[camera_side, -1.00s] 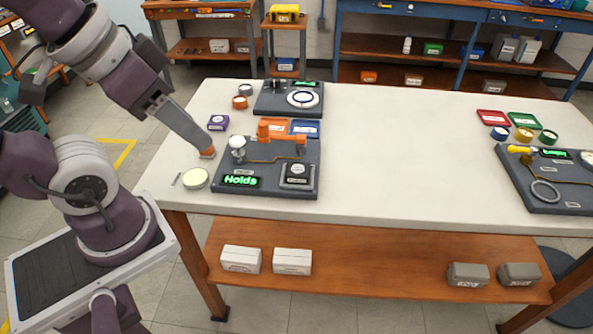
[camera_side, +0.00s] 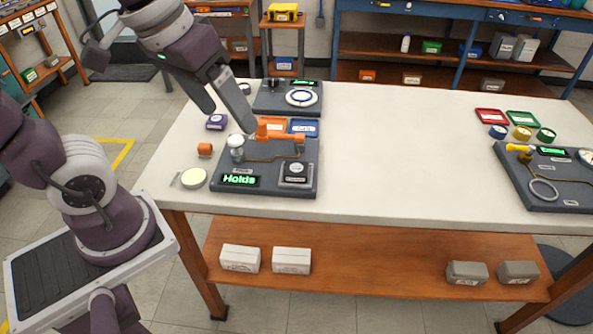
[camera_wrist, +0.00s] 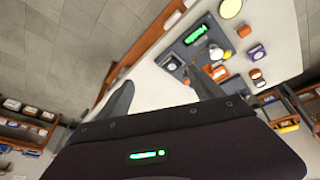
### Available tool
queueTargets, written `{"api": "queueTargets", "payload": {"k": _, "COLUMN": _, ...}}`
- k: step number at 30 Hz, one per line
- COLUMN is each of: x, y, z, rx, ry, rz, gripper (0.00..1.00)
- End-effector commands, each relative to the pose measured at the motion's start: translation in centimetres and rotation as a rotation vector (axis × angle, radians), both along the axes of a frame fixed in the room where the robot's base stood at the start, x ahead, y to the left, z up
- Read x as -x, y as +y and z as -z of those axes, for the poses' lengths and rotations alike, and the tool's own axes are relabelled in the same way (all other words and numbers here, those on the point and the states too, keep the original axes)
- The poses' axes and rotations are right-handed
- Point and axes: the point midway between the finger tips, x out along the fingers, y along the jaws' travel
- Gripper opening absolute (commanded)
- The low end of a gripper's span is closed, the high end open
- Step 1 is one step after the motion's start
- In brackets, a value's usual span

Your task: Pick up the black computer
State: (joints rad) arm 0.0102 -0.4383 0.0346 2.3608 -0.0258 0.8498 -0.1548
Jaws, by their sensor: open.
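No object plainly recognisable as a black computer shows in either view. The nearest dark thing is a small black block with a white round face (camera_side: 296,172) on the grey test board (camera_side: 262,187), beside a green "Holds" display; I cannot tell if it is the computer. My gripper (camera_side: 228,118) is open and empty above the table, behind and left of the board's orange valve (camera_side: 280,136). One finger overlaps the board's back edge in the picture. In the wrist view my gripper (camera_wrist: 160,77) has its fingers spread, with the board (camera_wrist: 181,47) beyond them.
An orange cylinder (camera_side: 205,149), a pale yellow disc (camera_side: 194,178) and a purple box (camera_side: 217,122) lie left of the board. Orange and blue trays (camera_side: 304,127) adjoin it. A second board (camera_side: 268,108) stands behind, another (camera_side: 545,200) at far right. The table's middle (camera_side: 410,150) is clear.

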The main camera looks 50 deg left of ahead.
Motion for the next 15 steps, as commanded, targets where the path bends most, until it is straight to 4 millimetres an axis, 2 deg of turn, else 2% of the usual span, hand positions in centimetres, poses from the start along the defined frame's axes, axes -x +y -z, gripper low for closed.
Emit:
{"api": "queueTargets", "payload": {"k": 1, "x": -2.6, "y": 0.1, "z": 1.0, "rx": 0.029, "ry": 0.06, "rz": -0.064, "gripper": 0.76}}
{"api": "queueTargets", "payload": {"k": 3, "x": -6.4, "y": 0.4, "z": 3.0, "rx": 0.064, "ry": 0.136, "rz": -0.177, "gripper": 0.76}}
{"api": "queueTargets", "payload": {"k": 5, "x": -9.4, "y": 0.7, "z": 5.3, "rx": 0.085, "ry": 0.197, "rz": -0.277, "gripper": 0.76}}
{"api": "queueTargets", "payload": {"k": 7, "x": -12.3, "y": 1.1, "z": 8.6, "rx": 0.094, "ry": 0.261, "rz": -0.382, "gripper": 0.76}}
{"api": "queueTargets", "payload": {"k": 9, "x": -14.3, "y": 1.5, "z": 11.7, "rx": 0.094, "ry": 0.308, "rz": -0.469, "gripper": 0.76}}
{"api": "queueTargets", "payload": {"k": 12, "x": -15.8, "y": 2.0, "z": 15.0, "rx": 0.089, "ry": 0.35, "rz": -0.551, "gripper": 0.76}}
{"api": "queueTargets", "payload": {"k": 15, "x": -16.4, "y": 2.2, "z": 16.6, "rx": 0.085, "ry": 0.366, "rz": -0.586, "gripper": 0.76}}
